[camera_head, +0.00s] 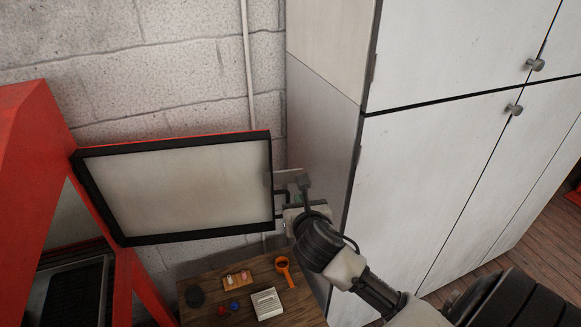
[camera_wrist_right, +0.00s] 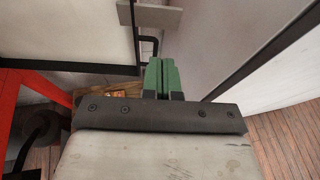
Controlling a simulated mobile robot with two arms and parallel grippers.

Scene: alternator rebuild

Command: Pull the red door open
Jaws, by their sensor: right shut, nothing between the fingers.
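The red door (camera_head: 180,185) stands swung out from the red cabinet (camera_head: 35,165) at the left, with its pale, black-framed inner face showing. Its lower edge also shows in the wrist view (camera_wrist_right: 70,67). My right gripper (camera_head: 296,199) is at the door's free right edge, beside a dark bent handle (camera_head: 283,192). In the wrist view my right gripper's green fingers (camera_wrist_right: 160,75) are shut together and empty, close to the dark handle (camera_wrist_right: 149,48); I cannot tell whether they touch it. My left gripper is not in view.
A tall white cupboard (camera_head: 440,190) stands close on the right, leaving a narrow gap beside my right gripper. A small wooden table (camera_head: 215,310) below the door holds an orange cup (camera_head: 284,270), a white block (camera_head: 267,303) and small parts. A block wall is behind.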

